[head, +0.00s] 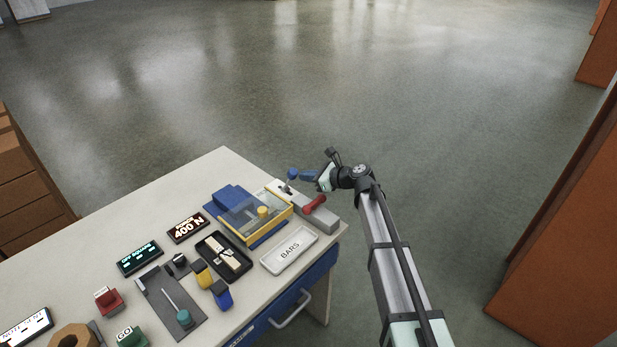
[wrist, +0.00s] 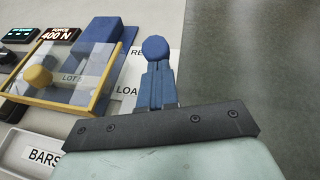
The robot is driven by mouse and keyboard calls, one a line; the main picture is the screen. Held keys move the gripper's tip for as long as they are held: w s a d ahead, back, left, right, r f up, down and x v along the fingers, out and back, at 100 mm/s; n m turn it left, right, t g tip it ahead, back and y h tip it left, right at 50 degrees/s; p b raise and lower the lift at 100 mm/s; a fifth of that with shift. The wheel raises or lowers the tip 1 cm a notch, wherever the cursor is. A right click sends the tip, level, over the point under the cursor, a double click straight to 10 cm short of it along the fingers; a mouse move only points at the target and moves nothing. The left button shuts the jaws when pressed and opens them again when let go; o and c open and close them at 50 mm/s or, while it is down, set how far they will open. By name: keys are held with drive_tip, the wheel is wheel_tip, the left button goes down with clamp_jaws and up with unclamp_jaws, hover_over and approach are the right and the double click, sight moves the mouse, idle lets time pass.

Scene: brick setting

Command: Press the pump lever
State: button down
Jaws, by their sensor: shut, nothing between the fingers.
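A red-handled lever (head: 315,204) lies on a grey base (head: 318,217) at the table's far right corner. It looks like the pump lever, but no label on it shows. A blue ball knob (head: 292,174) stands on a short stem behind it. My gripper (head: 304,175) is shut and empty, its blue fingers pointing left at this knob. In the wrist view, the knob (wrist: 155,48) appears directly beyond my gripper's fingertips (wrist: 156,68); I cannot tell whether they touch. The red handle is not visible in the wrist view.
A blue press with a clear yellow-framed guard (head: 283,221) stands left of the levers. A white BARS tray (head: 272,264) and a black tray (head: 207,241) lie in front. A "400 N" display (head: 187,227) stands further left. Open floor lies beyond the table.

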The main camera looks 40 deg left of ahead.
sight(296, 169)
drive_tip(key=shift+a+r, duration=0.1)
drive_tip(key=shift+a+r+h, duration=0.2)
drive_tip(key=shift+a+h, duration=0.1)
drive_tip(key=shift+a+r, duration=0.15)
drive_tip(key=shift+a, duration=0.05)
drive_tip(key=shift+a+r+h, duration=0.45)
drive_tip(key=shift+a+h, duration=0.2)
drive_tip(key=shift+h, duration=0.05)
drive_tip(key=a+r+m+h, duration=0.1)
drive_tip(key=a+h, duration=0.5)
drive_tip(key=a, duration=0.4)
drive_tip(key=shift+r+h, duration=0.3)
drive_tip(key=shift+h, duration=0.1)
drive_tip(key=shift+d, duration=0.15)
